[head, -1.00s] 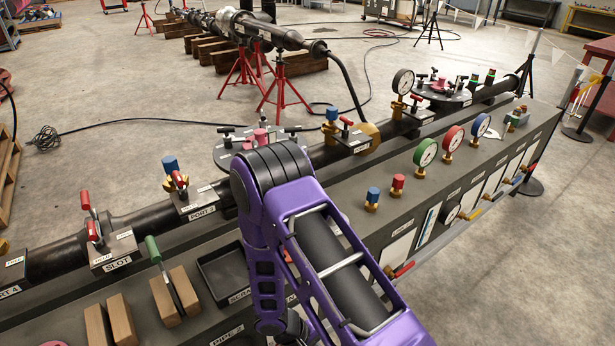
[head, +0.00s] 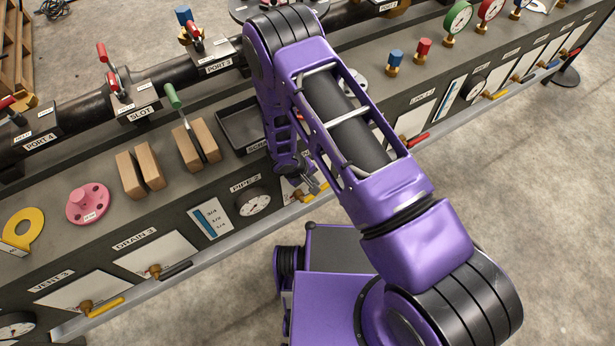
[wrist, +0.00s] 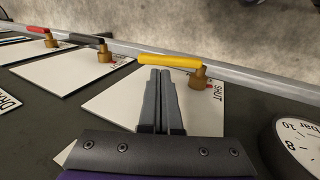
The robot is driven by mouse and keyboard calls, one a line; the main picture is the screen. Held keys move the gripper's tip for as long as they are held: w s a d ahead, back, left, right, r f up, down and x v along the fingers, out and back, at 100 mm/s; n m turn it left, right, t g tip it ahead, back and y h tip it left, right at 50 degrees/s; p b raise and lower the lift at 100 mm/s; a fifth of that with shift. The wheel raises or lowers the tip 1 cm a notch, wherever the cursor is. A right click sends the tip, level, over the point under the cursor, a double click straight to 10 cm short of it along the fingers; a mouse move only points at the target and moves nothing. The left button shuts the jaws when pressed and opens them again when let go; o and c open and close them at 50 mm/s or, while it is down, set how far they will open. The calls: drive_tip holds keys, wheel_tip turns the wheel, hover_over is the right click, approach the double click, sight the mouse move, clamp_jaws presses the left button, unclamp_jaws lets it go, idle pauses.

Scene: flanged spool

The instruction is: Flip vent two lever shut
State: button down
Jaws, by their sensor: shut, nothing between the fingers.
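A yellow lever (wrist: 165,62) on a brass pivot (wrist: 198,77) is mounted on a white plate (wrist: 105,102) in the wrist view. Its handle points left from the pivot, roughly along the rail. A SHUT label is printed on the plate near the pivot; no vent number is readable there. My gripper (wrist: 160,72) is shut and empty, its fingertips at or just short of the yellow handle; I cannot tell if they touch. In the head view my gripper (head: 312,184) is small beside the bench front, right of the PIPE 2 gauge (head: 252,202), partly hidden by my arm.
A metal rail (head: 190,262) runs along the bench front. Another yellow lever (head: 106,308) sits by the VENT 3 label. Black (wrist: 85,38) and red (wrist: 36,29) levers lie further left in the wrist view. A gauge (wrist: 298,145) is close on the right.

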drive_tip(key=shift+x, duration=2.25)
